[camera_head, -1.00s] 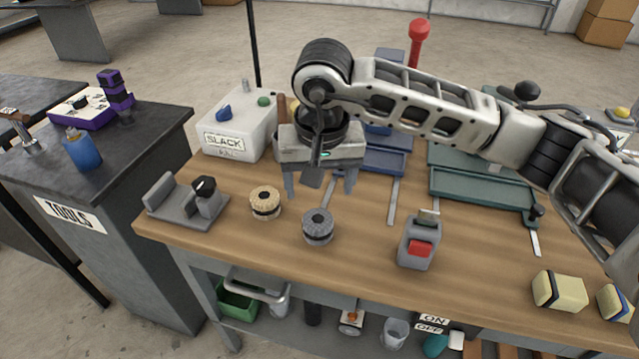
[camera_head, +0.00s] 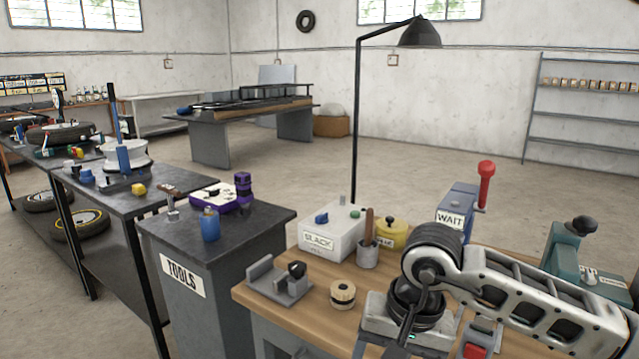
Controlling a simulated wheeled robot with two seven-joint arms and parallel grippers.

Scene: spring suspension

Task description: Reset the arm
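My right arm comes in from the right edge at the bottom right. Its gripper (camera_head: 404,343) hangs over the wooden workbench (camera_head: 315,312). The tops of its fingers show spread apart at the lower edge of the view, and the tips are cut off. I see nothing held between them. My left arm and gripper are not in view.
On the bench are a tan ribbed spool (camera_head: 343,294), a grey holder with a black knob (camera_head: 280,279), a SLACK box (camera_head: 332,234), a yellow container (camera_head: 391,233), a blue WAIT machine (camera_head: 456,210) and a teal machine (camera_head: 572,250). A TOOLS cabinet (camera_head: 213,255) stands left.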

